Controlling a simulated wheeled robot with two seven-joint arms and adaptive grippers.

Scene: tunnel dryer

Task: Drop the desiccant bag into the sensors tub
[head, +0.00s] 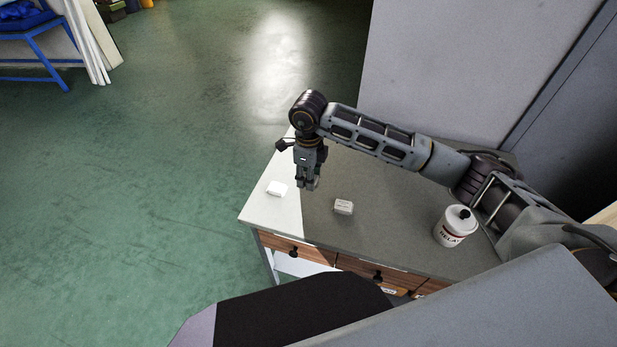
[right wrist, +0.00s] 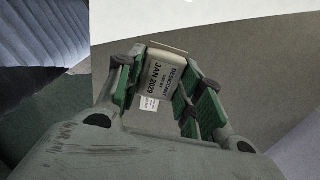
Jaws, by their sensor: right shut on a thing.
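My right gripper (head: 309,186) points down above the left part of the grey table. In the head view the bag is mostly hidden by the fingers. No tub labelled for sensors can be made out. A white tub (head: 454,228) with a dark knob on its lid stands upright at the table's right; its label seems to read "RELA...". My left gripper is not in view.
A small white block (head: 343,206) and another white item (head: 277,188) lie on the table (head: 385,215), either side of my right gripper. Wooden drawers (head: 300,248) with dark knobs line its front. A tall grey panel (head: 440,70) stands behind. Table between block and tub is clear.

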